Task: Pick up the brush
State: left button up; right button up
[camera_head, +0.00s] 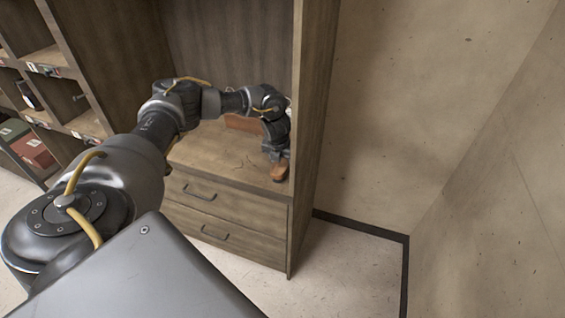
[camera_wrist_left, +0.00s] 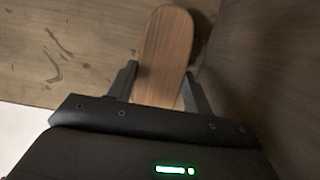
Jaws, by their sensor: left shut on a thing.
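The brush (camera_wrist_left: 165,52) shows in the left wrist view as a brown wooden piece with a rounded end, between the two fingers of my left gripper (camera_wrist_left: 160,88). The fingers are shut on its sides. In the head view a small part of the brush (camera_head: 279,172) shows below my left gripper (camera_head: 275,155), near the right front of the wooden cabinet shelf (camera_head: 215,155). I cannot tell whether the brush touches the shelf. Its underside is hidden. My right gripper is not in view.
A reddish-brown object (camera_head: 243,124) sits at the back of the shelf, partly behind my arm. The cabinet's right side panel (camera_head: 312,130) stands close beside my left gripper. Two drawers (camera_head: 215,210) are below. Cubbies with boxes (camera_head: 33,150) are at the left.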

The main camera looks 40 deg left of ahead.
pick_arm(q)
jog(key=shift+r, duration=0.15)
jog(key=shift+c, duration=0.3)
jog(key=shift+r, duration=0.2)
jog(key=shift+r+b, duration=0.55)
jog(key=shift+r, duration=0.4)
jog(key=s+r, duration=0.1)
jog(key=r, duration=0.1)
jog(key=s+r, duration=0.3)
jog(key=r, duration=0.1)
jog(key=shift+s+r, duration=0.1)
jog(key=shift+s, duration=0.3)
jog(key=s+r+p, duration=0.1)
jog(key=s+r, duration=0.3)
jog(key=s, duration=0.5)
jog(key=shift+s+r+p, duration=0.15)
jog(key=shift+p, duration=0.25)
jog(key=shift+d, duration=0.2)
